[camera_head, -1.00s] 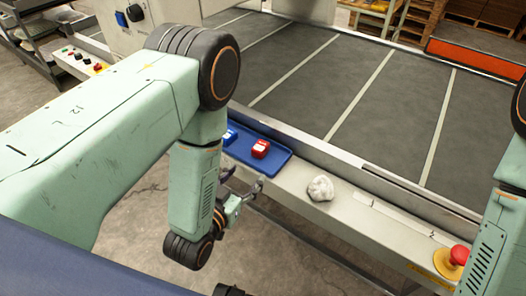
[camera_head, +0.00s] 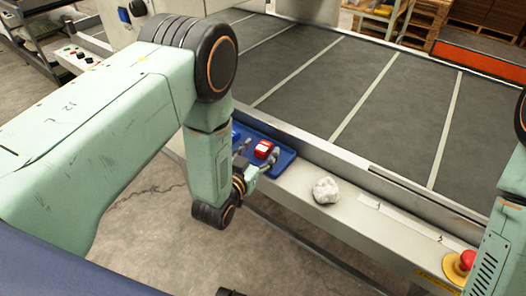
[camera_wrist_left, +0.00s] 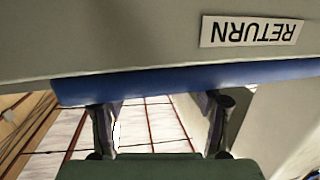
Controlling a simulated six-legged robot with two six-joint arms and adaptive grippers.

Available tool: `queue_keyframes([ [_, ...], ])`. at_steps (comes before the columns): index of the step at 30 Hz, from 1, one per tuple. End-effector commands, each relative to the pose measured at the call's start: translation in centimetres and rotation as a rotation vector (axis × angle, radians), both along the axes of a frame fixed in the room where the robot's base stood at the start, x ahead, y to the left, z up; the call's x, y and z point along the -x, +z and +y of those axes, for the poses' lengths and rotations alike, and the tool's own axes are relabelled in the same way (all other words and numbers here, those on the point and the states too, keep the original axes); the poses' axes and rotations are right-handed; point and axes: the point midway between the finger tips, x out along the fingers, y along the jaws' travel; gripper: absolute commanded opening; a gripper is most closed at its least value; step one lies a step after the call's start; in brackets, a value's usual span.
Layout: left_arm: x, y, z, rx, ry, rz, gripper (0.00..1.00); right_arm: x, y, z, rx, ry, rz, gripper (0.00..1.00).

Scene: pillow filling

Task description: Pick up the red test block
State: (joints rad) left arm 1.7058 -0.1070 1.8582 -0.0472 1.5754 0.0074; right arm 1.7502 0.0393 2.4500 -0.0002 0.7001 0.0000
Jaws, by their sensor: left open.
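The red test block (camera_head: 263,149) sits on the blue tray (camera_head: 286,162) on the pale ledge beside the conveyor. My left gripper (camera_head: 259,149) is open, and its two fingers reach toward the tray from the near side. In the head view the block shows between and just beyond the fingertips; I see no contact. In the left wrist view the open fingers (camera_wrist_left: 160,108) are apart with nothing between them, and the tray's blue edge (camera_wrist_left: 180,82) crosses just beyond them. The block does not show there. My right gripper is out of view.
A crumpled white lump (camera_head: 326,190) lies on the ledge right of the tray. A red stop button (camera_head: 467,260) on a yellow base is farther right. The grey conveyor belt (camera_head: 345,95) behind is clear. A RETURN label (camera_wrist_left: 251,31) shows in the wrist view.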

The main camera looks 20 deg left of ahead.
Motion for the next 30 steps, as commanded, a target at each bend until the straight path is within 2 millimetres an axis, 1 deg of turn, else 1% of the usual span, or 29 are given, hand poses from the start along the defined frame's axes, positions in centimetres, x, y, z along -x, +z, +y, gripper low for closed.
queue_keyframes([
  [1, -0.7, -0.3, -0.2, 0.001, -0.001, -0.003, 0.64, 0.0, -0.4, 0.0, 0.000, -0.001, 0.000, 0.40],
  [3, -1.4, -0.3, -0.3, 0.000, -0.001, -0.001, 0.64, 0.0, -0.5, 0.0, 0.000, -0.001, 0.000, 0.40],
  [6, -2.0, -0.4, -0.4, 0.000, 0.000, 0.000, 0.64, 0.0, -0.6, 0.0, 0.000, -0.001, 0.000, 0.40],
  [13, -2.1, -0.3, -0.4, 0.000, 0.000, 0.001, 0.64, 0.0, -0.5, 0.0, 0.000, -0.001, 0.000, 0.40],
  [30, -2.0, -0.4, -0.4, 0.000, 0.000, 0.001, 0.16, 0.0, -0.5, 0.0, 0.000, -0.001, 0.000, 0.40],
])
